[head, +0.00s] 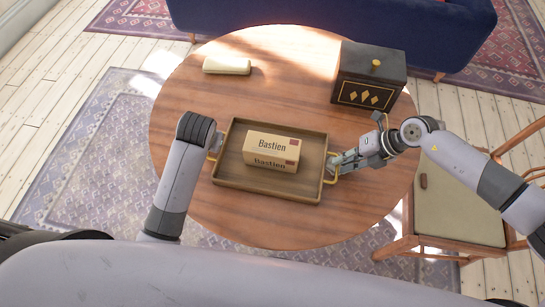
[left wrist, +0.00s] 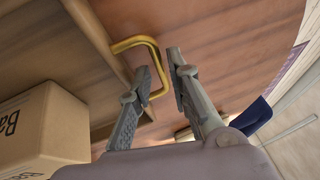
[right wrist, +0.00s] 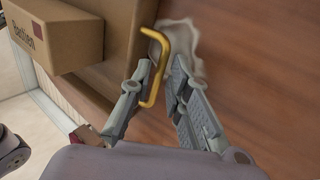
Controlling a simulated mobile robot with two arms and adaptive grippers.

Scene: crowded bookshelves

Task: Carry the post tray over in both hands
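The post tray (head: 228,177) is a brown wooden tray with a raised rim and a brass handle at each short end, lying on a round table. A tan box marked "Bastien" (head: 272,144) lies inside it. My left gripper (left wrist: 159,62) is open at the left handle (left wrist: 136,41), with part of the handle between its fingers. In the head view my own arm mostly hides that gripper. My right gripper (right wrist: 161,64) is open at the right handle (right wrist: 164,46), which passes by its left finger and reaches into the gap. Neither gripper visibly clamps a handle.
The round wooden table (head: 290,225) has bare room around the tray. A black box with gold diamonds (head: 367,77) stands at the back right. A small cream object (head: 227,65) lies at the back left. A wooden chair (head: 450,205) stands close at right, and a blue sofa (head: 420,30) behind.

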